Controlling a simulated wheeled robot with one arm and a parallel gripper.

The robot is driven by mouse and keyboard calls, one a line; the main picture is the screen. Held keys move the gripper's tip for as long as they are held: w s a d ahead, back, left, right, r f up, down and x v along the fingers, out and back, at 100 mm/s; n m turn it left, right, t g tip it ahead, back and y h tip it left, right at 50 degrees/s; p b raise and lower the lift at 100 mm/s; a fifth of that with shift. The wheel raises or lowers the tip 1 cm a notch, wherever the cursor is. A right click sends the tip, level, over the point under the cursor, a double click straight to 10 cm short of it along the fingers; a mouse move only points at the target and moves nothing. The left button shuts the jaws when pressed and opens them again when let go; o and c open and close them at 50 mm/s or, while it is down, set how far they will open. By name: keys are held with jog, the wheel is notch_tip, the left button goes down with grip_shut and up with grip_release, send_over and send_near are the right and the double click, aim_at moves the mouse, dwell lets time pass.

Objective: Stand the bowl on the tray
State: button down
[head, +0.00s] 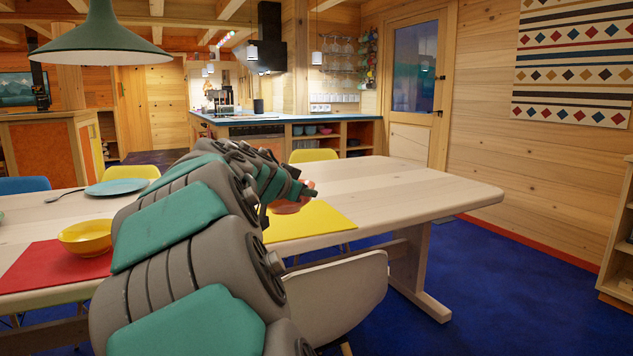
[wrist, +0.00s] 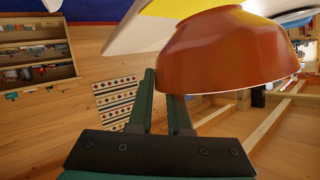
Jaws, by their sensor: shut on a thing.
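My gripper (head: 308,191) is shut on an orange-brown bowl (head: 286,207), above or close to the yellow mat on the table. In the wrist view the fingers (wrist: 163,92) are at the side of the bowl (wrist: 225,48), which covers part of one finger. A yellow bowl (head: 86,237) sits on a flat red mat (head: 45,266) at the left of the table. I cannot make out a tray for certain; the flat yellow piece (head: 318,222) under the held bowl looks like a mat. My arm hides part of the table.
The pale wooden table (head: 420,190) is bare at its right end. A teal plate (head: 117,187) and a spoon (head: 63,194) lie at the left. A white chair (head: 340,295) stands at the near side, yellow chairs (head: 313,156) at the far side. Blue floor is open at right.

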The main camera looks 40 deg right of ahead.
jog(key=w+a+f+n+t+y, duration=0.3)
jog(key=a+f, duration=0.6)
jog(key=a, duration=0.3)
jog(key=w+a+f+n+t+y, duration=0.2)
jog(key=w+a+f+n+y, duration=0.3)
jog(key=a+f+n+y, duration=0.3)
jog(key=w+a+f+n+t+y, duration=0.3)
jog(key=w+a+f+n+y, duration=0.2)
jog(key=a+f, duration=0.6)
jog(key=a+n, duration=0.1)
jog(key=a, duration=0.5)
jog(key=shift+f+t+y, duration=0.3)
jog(key=shift+y, duration=0.1)
jog(key=shift+a, duration=0.1)
